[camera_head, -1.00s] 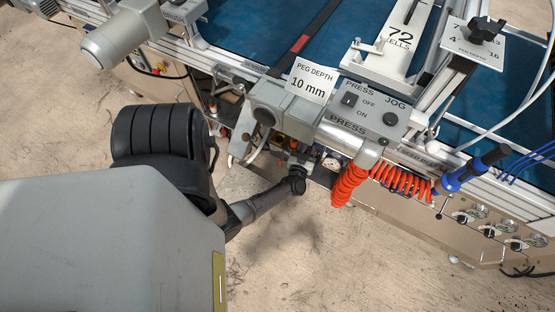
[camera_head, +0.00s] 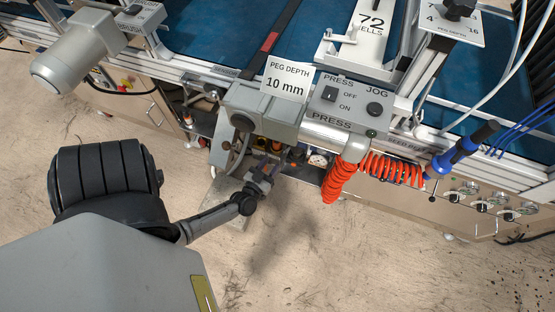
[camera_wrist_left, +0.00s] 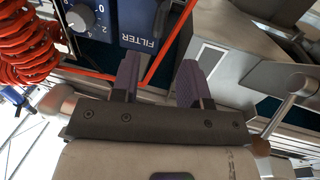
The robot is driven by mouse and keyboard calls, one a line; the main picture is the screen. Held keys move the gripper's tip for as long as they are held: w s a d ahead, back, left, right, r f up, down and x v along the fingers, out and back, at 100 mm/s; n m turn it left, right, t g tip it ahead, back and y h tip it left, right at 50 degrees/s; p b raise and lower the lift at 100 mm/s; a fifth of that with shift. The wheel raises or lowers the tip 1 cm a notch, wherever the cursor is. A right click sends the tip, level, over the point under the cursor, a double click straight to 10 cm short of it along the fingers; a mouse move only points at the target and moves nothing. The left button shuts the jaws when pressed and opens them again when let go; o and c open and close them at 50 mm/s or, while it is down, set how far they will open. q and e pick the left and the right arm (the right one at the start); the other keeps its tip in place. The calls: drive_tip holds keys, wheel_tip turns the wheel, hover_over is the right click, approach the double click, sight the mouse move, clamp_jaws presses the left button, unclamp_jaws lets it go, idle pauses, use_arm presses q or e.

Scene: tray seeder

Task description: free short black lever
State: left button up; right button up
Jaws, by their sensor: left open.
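My left gripper (camera_head: 264,174) is below the press unit in the head view, near the parts under its front edge. In the left wrist view its two dark fingers (camera_wrist_left: 160,82) stand apart, with nothing seen between them. I cannot surely pick out a short black lever in either view. A dark round knob (camera_head: 243,122) sits on the press unit (camera_head: 265,105). My right gripper is not in view.
A blue filter unit with a dial (camera_wrist_left: 82,18) is beyond the fingers, and a red coiled hose (camera_wrist_left: 25,45) is at the left. In the head view the red coil (camera_head: 340,180) hangs right of my gripper, near a blue-handled tool (camera_head: 460,155). Open floor (camera_head: 330,260) lies in front.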

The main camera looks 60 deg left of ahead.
use_arm(q)
drive_tip(key=s+d+f+m+g+h, duration=0.1)
drive_tip(key=d+f+m+g+h, duration=0.2)
drive_tip(key=d+h, duration=0.35)
drive_tip(key=s+d+f+m+g+h, duration=0.1)
drive_tip(key=d+f+g+h, duration=0.2)
drive_tip(key=d+g+h, duration=0.35)
drive_tip(key=s+d+r+m+g+y+p, duration=0.1)
drive_tip(key=d+r+p, duration=0.1)
drive_tip(key=r+p, duration=0.4)
drive_tip(key=s+d+r+m+g+y+p, duration=0.1)
drive_tip(key=r+p, duration=0.5)
drive_tip(key=r, duration=1.1)
drive_tip(key=shift+s+d+r+m+g, duration=0.2)
drive_tip(key=shift+s+d+m+g, duration=0.4)
drive_tip(key=shift+d, duration=0.5)
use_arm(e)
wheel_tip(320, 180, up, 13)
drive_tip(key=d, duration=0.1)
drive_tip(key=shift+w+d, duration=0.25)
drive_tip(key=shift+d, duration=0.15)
use_arm(q)
drive_tip(key=shift+w, duration=0.1)
